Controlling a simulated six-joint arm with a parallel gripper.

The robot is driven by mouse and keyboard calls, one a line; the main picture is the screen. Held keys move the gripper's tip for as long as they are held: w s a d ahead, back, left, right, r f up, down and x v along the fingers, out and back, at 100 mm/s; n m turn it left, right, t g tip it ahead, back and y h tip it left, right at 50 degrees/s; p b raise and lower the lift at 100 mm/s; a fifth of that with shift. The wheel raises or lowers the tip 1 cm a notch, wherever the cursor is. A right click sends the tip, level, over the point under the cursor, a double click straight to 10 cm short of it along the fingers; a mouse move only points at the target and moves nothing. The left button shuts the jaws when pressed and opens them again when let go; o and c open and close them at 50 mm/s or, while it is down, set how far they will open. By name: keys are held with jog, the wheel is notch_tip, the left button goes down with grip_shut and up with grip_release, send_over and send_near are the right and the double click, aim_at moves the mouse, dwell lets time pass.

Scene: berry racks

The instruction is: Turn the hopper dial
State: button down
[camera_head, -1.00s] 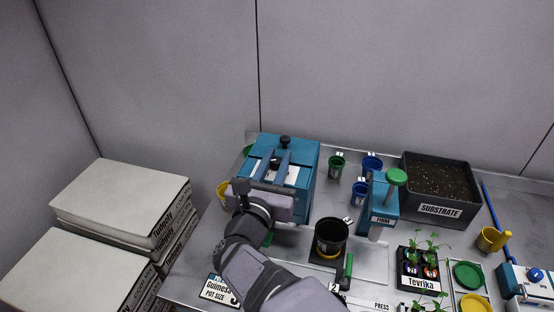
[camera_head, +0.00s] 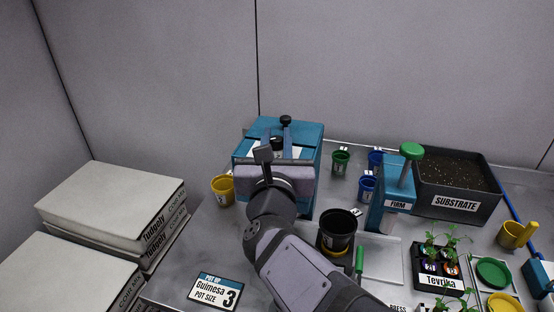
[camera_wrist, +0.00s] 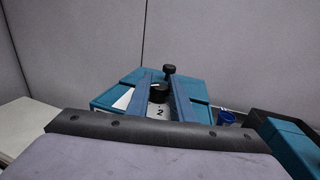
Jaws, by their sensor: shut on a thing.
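The hopper (camera_head: 306,185) is a blue box with a white top label, at the back middle of the bench. Its black dial (camera_wrist: 158,92) shows between my fingers in the wrist view, with a "2" on the label just in front of it. My gripper (camera_head: 277,143) reaches over the hopper top from the front and is shut on the dial. The dial also shows partly in the head view (camera_head: 278,143). A smaller black knob (camera_head: 286,120) stands behind it. A card (camera_head: 215,291) at front left reads "Guimesa pot size 3". My wrist hides much of the hopper front.
A yellow cup (camera_head: 222,189) stands left of the hopper. A black pot (camera_head: 338,230), the blue FIRM press (camera_head: 393,207) and the substrate tray (camera_head: 455,206) stand to the right. Stacked bags (camera_head: 110,205) are at far left. Bare bench lies around the card.

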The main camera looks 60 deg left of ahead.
jog(key=shift+w+f+n+g+y+b, duration=0.15)
jog(key=shift+n+g+y+b, duration=0.65)
jog(key=shift+b, duration=2.65)
jog(key=shift+s+f+n+g+y+b, duration=0.2)
jog(key=shift+n+g+b, duration=1.1)
jog(key=shift+b, duration=2.15)
jog(key=n+g+b, duration=0.1)
jog(key=g+b, duration=0.2)
jog(key=b, duration=0.1)
jog(key=shift+w+y, duration=0.2)
jog(key=shift+y, duration=0.1)
jog(key=n+g, duration=0.2)
jog(key=g, duration=0.1)
jog(key=shift+r, duration=0.3)
jog(key=shift+r+n+g+p, duration=0.15)
jog(key=shift+n+g+p, duration=0.55)
jog(key=shift+g, duration=0.5)
jog(key=n+g+h+p, duration=0.1)
jog(key=g+p, duration=0.1)
jog(key=p, duration=0.1)
jog(key=shift+n+g, duration=0.3)
jog(key=shift+g, duration=0.1)
jog(key=shift+s+n+g+h+p, duration=0.1)
jog(key=shift+n+g+h+p, duration=0.2)
jog(key=shift+n+g+p, duration=0.3)
jog(key=shift+f, duration=0.25)
jog(key=c, duration=1.6)
grip_release()
jog(key=shift+o, duration=0.2)
jog(key=shift+d+r, duration=0.1)
